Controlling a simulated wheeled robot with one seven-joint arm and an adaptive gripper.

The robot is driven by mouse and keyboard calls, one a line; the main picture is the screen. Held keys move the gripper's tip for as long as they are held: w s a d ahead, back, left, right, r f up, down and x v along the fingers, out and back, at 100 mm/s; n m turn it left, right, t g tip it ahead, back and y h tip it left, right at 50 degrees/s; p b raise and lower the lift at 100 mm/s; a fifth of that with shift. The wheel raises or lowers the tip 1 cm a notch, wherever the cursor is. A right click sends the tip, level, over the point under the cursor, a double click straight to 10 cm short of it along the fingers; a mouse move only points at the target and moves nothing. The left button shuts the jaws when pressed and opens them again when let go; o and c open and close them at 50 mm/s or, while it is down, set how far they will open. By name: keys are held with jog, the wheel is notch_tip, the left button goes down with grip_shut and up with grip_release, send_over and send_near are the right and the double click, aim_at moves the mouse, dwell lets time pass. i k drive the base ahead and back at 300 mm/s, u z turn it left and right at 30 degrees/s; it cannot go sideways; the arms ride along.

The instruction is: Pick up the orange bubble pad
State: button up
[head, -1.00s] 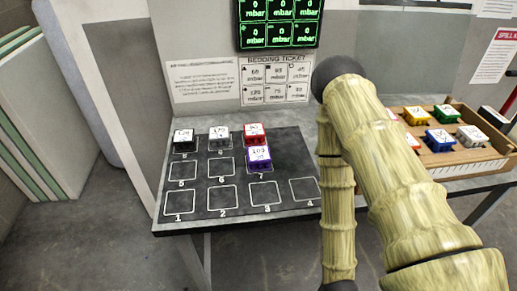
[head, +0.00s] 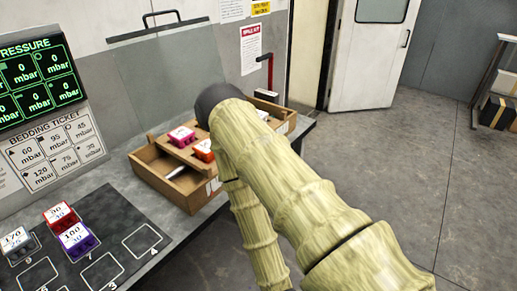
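An orange pad (head: 204,150) with a white label on top sits in a wooden or cardboard tray (head: 155,177) on the bench, left of centre in the head view. Part of it is close behind my arm. My arm, with a pale, bamboo-like surface, crosses the middle of the view and covers much of the tray. My gripper is not visible, so its distance from the orange pad cannot be told.
A pink pad (head: 181,136) sits beside the orange one. On the dark mat (head: 105,235), red (head: 60,215), purple (head: 78,238) and dark (head: 17,243) pads stand near outlined squares. A pressure screen (head: 38,82) hangs at left. Floor at right is clear.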

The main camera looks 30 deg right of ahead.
aim_at(202, 153)
jog(key=z, duration=0.65)
jog(key=k, duration=1.3)
jog(key=u, duration=0.8)
jog(key=i, duration=1.35)
jog(key=z, duration=0.7)
